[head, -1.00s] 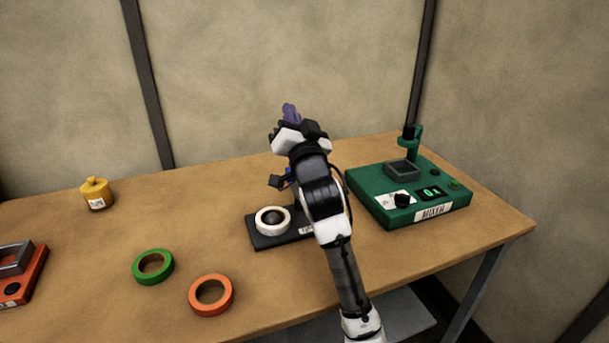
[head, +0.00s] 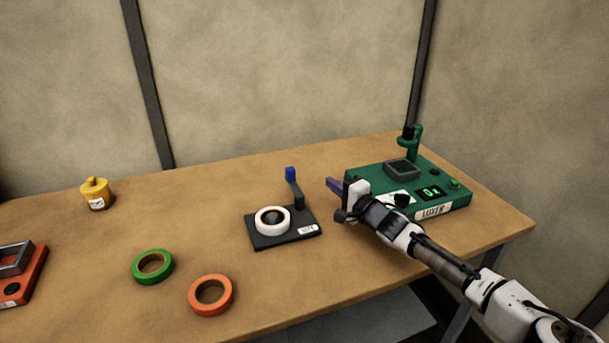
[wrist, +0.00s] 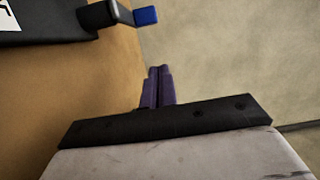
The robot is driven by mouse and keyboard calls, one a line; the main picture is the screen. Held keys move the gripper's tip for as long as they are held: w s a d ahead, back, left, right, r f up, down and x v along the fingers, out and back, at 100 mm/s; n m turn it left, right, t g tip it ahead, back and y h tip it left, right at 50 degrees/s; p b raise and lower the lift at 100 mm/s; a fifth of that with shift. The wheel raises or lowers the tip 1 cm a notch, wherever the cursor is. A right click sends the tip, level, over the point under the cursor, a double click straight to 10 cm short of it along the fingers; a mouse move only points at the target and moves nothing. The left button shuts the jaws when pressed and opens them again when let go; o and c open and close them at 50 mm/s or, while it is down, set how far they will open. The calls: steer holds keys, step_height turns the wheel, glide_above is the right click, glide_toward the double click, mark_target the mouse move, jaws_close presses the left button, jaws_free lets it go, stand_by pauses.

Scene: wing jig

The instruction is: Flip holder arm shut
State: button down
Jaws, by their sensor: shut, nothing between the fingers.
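The tape holder (head: 283,234) is a flat black base on the table with a white tape roll (head: 273,220) around its hub. Its holder arm (head: 296,193) stands raised at the base's back right and ends in a blue tip (head: 290,174). The arm also shows at the top of the wrist view (wrist: 120,14), with the blue tip (wrist: 146,16) to its right and a corner of the black base (wrist: 45,22). My gripper (head: 333,184) has purple fingers, shut and empty, to the right of the raised arm and apart from it. The fingers (wrist: 158,88) show together in the wrist view.
A green device (head: 440,204) with a post stands close behind and right of my gripper. Green (head: 152,267) and orange (head: 211,295) tape rolls lie at the front left. A yellow container (head: 95,193) and a red device (head: 25,277) are farther left.

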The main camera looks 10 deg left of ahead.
mark_target(294, 180)
steer(key=shift+w+d+f+m, duration=0.1)
steer(key=shift+d+f+m, duration=0.25)
steer(key=shift+d, duration=0.5)
steer(key=p+x, duration=0.3)
steer(key=x, duration=0.7)
steer(key=shift+a+f, duration=0.1)
steer(key=shift+s+a+p, duration=0.6)
steer(key=shift+a, duration=0.35)
steer(key=shift+s+a+f+p, duration=0.1)
steer(key=shift+s+a+p, duration=0.2)
steer(key=shift+s+a, duration=0.3)
steer(key=shift+w, duration=0.1)
